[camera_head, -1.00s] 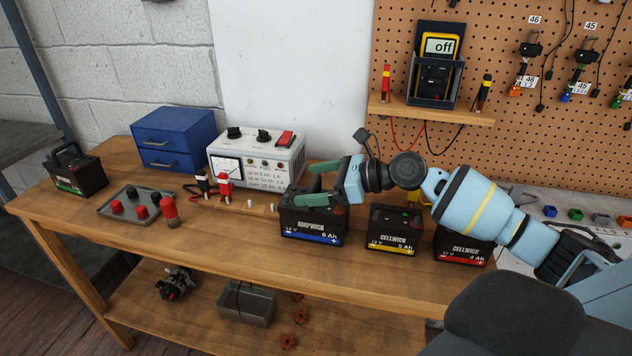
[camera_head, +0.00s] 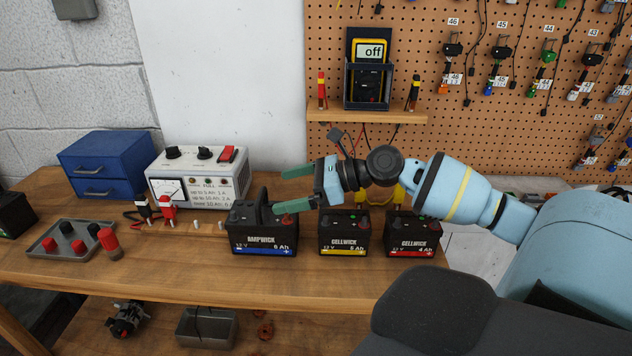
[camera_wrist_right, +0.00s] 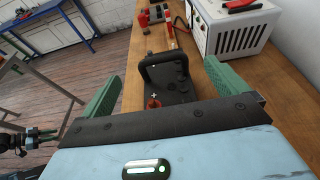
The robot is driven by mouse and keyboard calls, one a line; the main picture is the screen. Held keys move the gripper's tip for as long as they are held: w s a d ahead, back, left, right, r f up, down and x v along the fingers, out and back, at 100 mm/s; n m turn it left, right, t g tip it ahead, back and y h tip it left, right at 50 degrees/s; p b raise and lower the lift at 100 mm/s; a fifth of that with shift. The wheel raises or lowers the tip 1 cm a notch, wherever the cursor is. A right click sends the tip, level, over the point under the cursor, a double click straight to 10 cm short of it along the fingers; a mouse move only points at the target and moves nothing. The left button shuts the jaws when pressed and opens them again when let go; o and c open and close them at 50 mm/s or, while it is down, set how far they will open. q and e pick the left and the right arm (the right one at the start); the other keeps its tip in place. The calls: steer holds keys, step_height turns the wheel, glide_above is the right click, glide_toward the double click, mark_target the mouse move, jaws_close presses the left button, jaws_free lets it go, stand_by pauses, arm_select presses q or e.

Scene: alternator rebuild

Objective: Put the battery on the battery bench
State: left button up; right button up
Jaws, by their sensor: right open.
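A black battery with a blue label (camera_head: 263,243) stands upright on the wooden bench (camera_head: 190,275). Its handle stands up on its top. My right gripper (camera_head: 279,190) is open and empty, just right of the handle and above the battery's right part. In the right wrist view, the battery (camera_wrist_right: 178,90) with its handle shows between and beyond the two green fingers of the right gripper (camera_wrist_right: 160,75). What looks like my left gripper (camera_wrist_right: 38,135) shows at the left edge of that view; its jaws are unclear. It is outside the head view.
A yellow-labelled battery (camera_head: 343,235) and a red-labelled battery (camera_head: 412,236) stand to the right. A charger (camera_head: 200,188), blue drawers (camera_head: 108,160) and a grey tray (camera_head: 42,248) stand to the left. Another black battery (camera_head: 14,215) is at the left edge. The bench's front strip is clear.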

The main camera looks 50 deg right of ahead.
arm_select(q)
steer(key=shift+w+r+p, duration=0.4)
steer(key=shift+r+p, duration=0.2)
steer(key=shift+r, duration=0.15)
arm_select(e)
steer(key=shift+v, duration=2.65)
arm_select(q)
steer(key=shift+w+a+r, duration=0.1)
